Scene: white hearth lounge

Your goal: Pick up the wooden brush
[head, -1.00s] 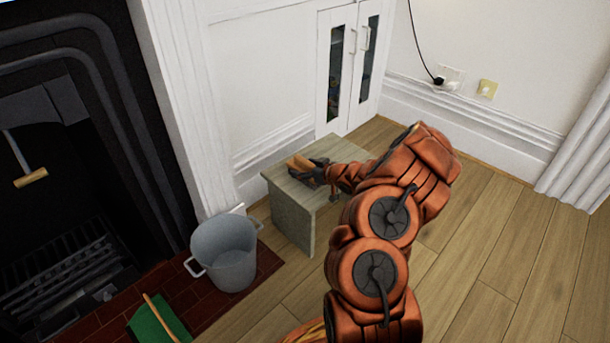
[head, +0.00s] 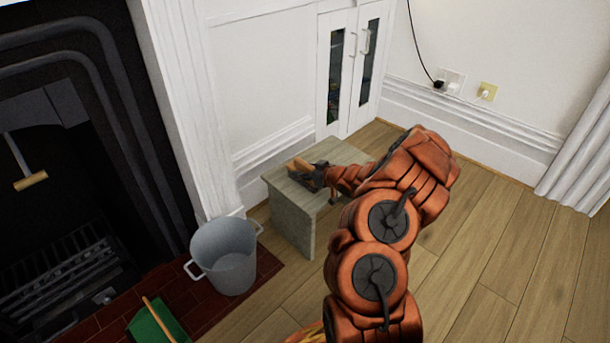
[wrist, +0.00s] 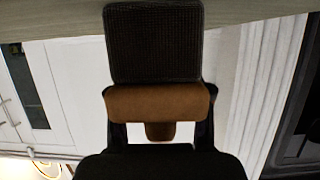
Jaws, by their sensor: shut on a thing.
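The wooden brush (head: 300,164) is a small brown piece at the left end of my gripper (head: 313,173), over the top of a small grey-green wooden table (head: 345,154). The head view does not clearly show whether the brush touches the tabletop.
A grey metal bucket (head: 224,258) stands left of the table by the fireplace (head: 70,150). A green dustpan-like thing (head: 152,325) lies in front. A white cabinet (head: 348,70) and wall are behind. The wooden floor to the right (head: 510,230) is clear.

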